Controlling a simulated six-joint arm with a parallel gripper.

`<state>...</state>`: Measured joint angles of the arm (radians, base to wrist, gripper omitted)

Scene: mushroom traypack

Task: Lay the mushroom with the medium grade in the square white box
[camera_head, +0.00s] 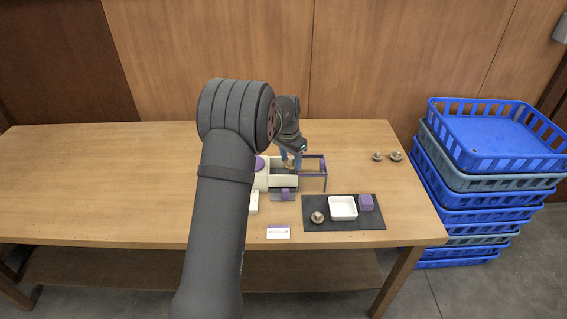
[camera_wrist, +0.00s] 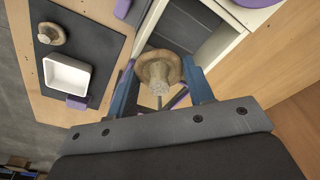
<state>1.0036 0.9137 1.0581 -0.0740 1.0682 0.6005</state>
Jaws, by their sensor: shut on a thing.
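My gripper (camera_head: 291,163) is at the open-framed end of a white and purple device (camera_head: 283,182) on the table. In the wrist view its blue fingers (camera_wrist: 160,90) are shut on a brown mushroom (camera_wrist: 158,66), with the pale stem facing the camera. The square white box (camera_head: 343,208) looks empty and lies on a dark mat (camera_head: 323,199), in front and to the right of my gripper. The box also shows at the left of the wrist view (camera_wrist: 67,76). Another brown mushroom (camera_head: 318,217) lies on the mat left of the box. No grade can be read.
A purple block (camera_head: 366,202) sits right of the box on the mat. Two more mushrooms (camera_head: 378,156) (camera_head: 396,156) lie at the table's right. A small card (camera_head: 278,232) is near the front edge. Stacked blue and grey crates (camera_head: 485,180) stand beyond the table.

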